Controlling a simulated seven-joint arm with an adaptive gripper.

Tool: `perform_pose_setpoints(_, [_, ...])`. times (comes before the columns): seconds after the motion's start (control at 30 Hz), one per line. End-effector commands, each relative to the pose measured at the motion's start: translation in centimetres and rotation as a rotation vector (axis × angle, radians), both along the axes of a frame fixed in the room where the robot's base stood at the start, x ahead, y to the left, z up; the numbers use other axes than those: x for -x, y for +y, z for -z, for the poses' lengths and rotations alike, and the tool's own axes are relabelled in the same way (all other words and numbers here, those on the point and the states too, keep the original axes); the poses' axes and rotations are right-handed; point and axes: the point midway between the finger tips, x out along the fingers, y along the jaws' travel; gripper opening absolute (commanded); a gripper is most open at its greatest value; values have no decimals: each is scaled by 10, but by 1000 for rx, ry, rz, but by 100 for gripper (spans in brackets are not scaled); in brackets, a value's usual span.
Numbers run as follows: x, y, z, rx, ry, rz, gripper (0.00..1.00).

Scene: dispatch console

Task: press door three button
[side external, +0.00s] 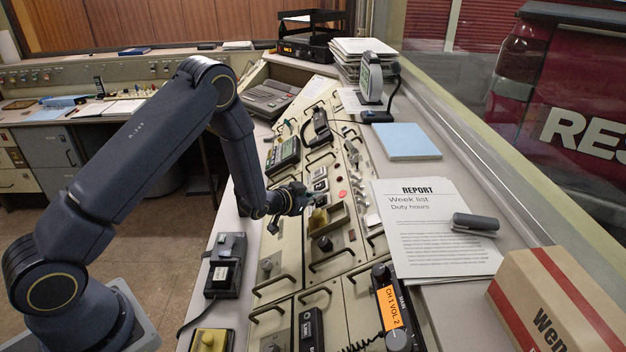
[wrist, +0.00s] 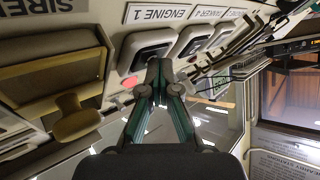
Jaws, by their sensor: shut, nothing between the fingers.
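My gripper (side external: 300,200) is shut and empty, low over the sloped console panel. In the wrist view my gripper (wrist: 160,68) shows its two fingertips together, in front of a row of square framed buttons. The nearest button (wrist: 150,46) is beside a label (wrist: 158,13) reading ENGINE 1. Another button (wrist: 189,41) is beside a label reading TANKER 4. The same pale square buttons (side external: 320,172) show beyond the gripper in the side view. Contact is not clear.
A brass-coloured knob (side external: 318,219) stands close to the gripper; metal handles line the panel. A desk microphone (side external: 378,116) stands behind.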

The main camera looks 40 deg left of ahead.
Motion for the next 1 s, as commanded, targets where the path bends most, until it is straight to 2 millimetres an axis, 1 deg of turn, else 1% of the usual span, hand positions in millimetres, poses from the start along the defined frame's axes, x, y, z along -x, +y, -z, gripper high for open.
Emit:
perform_pose_setpoints(0.27, [7,5,-11,0,2,1,0])
perform_pose_setpoints(0.63, [8,7,-14,0,1,0,0])
perform_pose_setpoints(1.0, [21,21,-44,0,0,-2,0])
